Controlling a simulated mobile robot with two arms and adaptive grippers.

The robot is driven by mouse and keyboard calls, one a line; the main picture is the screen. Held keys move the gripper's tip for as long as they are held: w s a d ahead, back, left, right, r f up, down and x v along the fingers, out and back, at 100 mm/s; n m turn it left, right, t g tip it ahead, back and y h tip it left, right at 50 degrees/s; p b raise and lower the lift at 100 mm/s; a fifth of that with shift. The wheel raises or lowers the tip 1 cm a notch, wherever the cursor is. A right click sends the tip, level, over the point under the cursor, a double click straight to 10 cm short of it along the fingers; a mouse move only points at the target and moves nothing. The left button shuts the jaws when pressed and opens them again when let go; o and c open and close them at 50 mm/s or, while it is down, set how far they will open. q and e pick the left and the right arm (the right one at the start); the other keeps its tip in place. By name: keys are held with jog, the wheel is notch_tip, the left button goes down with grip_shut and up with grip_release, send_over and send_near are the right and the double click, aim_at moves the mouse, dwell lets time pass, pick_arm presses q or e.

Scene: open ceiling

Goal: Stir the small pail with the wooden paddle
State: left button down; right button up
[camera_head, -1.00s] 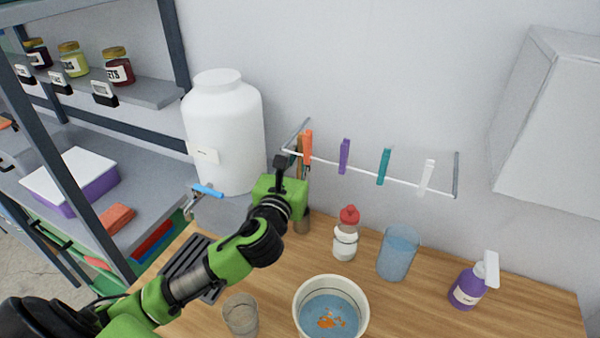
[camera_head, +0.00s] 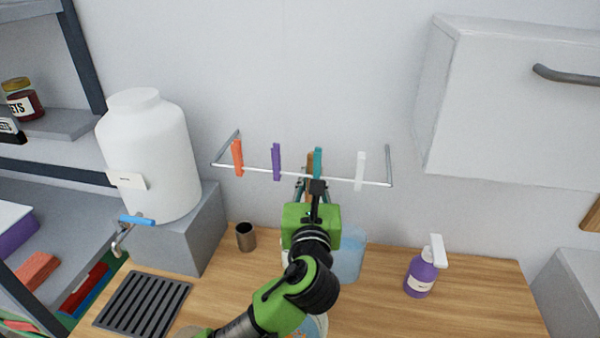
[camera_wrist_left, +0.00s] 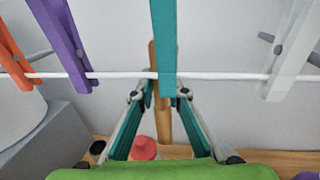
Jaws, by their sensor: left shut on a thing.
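My left gripper (camera_head: 309,185) is high above the counter, in front of the clip rail. In the left wrist view its fingers (camera_wrist_left: 158,98) are shut on the wooden paddle (camera_wrist_left: 162,122), a light brown stick standing roughly upright behind the teal clip. In the head view only a bit of the paddle's top (camera_head: 310,158) shows by the teal clip; its lower end is hidden. The small pail (camera_head: 321,325) is nearly all covered by my left arm at the bottom of the head view. My right gripper is out of view.
A rail (camera_head: 268,172) with clips, including the teal one (camera_head: 318,163), is close to my gripper. A brown cup (camera_head: 246,237), blue tumbler (camera_head: 352,258) and purple spray bottle (camera_head: 421,274) stand on the counter. A red-capped bottle (camera_wrist_left: 144,149) is below. The counter's right part is clear.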

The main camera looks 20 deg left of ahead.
pick_arm(q)
jog(key=shift+d, duration=0.3)
jog(key=shift+a, duration=0.1)
